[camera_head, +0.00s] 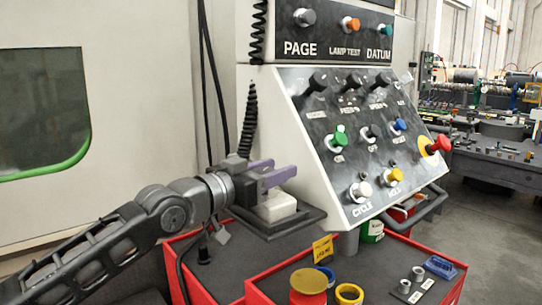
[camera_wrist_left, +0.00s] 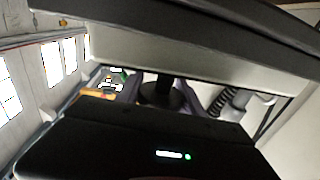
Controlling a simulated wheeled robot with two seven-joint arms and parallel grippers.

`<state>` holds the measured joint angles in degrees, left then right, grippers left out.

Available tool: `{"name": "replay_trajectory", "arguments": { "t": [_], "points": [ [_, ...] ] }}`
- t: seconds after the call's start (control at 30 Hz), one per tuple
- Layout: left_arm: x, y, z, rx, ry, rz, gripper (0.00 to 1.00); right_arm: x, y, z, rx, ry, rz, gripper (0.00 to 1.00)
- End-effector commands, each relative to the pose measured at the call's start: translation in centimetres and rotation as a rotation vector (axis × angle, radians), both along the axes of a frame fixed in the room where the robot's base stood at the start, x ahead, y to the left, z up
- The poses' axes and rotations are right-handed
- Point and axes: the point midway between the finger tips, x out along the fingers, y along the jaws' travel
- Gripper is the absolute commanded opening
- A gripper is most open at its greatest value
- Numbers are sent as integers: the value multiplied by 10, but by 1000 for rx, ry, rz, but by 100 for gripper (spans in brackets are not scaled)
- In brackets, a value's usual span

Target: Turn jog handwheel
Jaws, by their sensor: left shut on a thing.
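My left gripper (camera_head: 275,174) has purple fingers and reaches in from the left, just above a white block (camera_head: 278,207) on a black shelf at the console's lower left. The left gripper is shut on a dark round knob, which I take to be the jog handwheel (camera_wrist_left: 160,92). In the left wrist view the knob stands against a pale, wide surface. In the head view the fingers hide the knob, so its turn angle cannot be read. My right gripper is not in view.
The sloped control console (camera_head: 345,130) with knobs and a red emergency button (camera_head: 440,145) rises right of the gripper. A coiled black cable (camera_head: 249,122) hangs behind. Below stands a red tool cart (camera_head: 262,292) with tape rolls and a blue tray (camera_head: 440,267).

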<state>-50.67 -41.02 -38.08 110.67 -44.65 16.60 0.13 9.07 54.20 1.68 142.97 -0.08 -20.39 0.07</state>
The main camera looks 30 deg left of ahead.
Motion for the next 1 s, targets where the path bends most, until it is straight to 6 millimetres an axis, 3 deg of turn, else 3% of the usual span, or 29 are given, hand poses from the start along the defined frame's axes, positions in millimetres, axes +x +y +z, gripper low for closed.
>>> {"name": "replay_trajectory", "arguments": {
  "t": [0.37, 0.7, 1.0],
  "points": [
    [-3, -9, -1, -4, -5, -335, 4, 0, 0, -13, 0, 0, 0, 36],
    [-7, -16, 2, 2, -2, -611, 4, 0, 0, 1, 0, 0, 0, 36],
    [-11, -18, 0, 6, 0, -729, 4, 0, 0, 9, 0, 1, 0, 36]
  ]
}}
